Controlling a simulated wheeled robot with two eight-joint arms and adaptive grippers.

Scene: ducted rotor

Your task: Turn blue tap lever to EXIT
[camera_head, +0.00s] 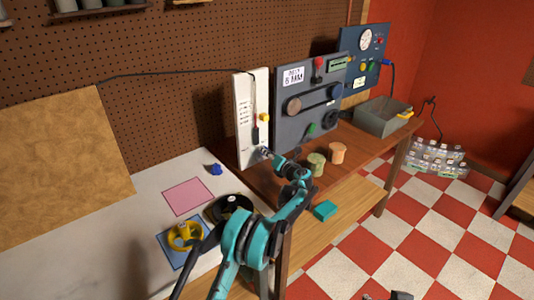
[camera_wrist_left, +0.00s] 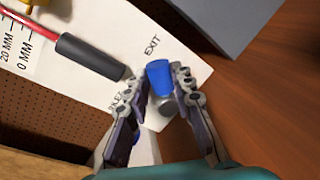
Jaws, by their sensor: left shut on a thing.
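The white panel (camera_head: 242,110) stands upright on the wooden bench. The blue tap lever (camera_wrist_left: 159,77) sits near its lower end, on a grey hub (camera_wrist_left: 167,104). In the left wrist view the lever's wide end points up toward the printed EXIT label (camera_wrist_left: 151,46). A second label (camera_wrist_left: 117,103), partly covered by a finger, lies to the left. My left gripper (camera_wrist_left: 161,88) is shut on the lever, one finger on each side. In the head view my left gripper (camera_head: 264,153) is at the panel's foot and hides the lever.
A dark panel (camera_head: 307,100) stands close on the right. A yellow handwheel (camera_head: 185,235) is on the white tabletop.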

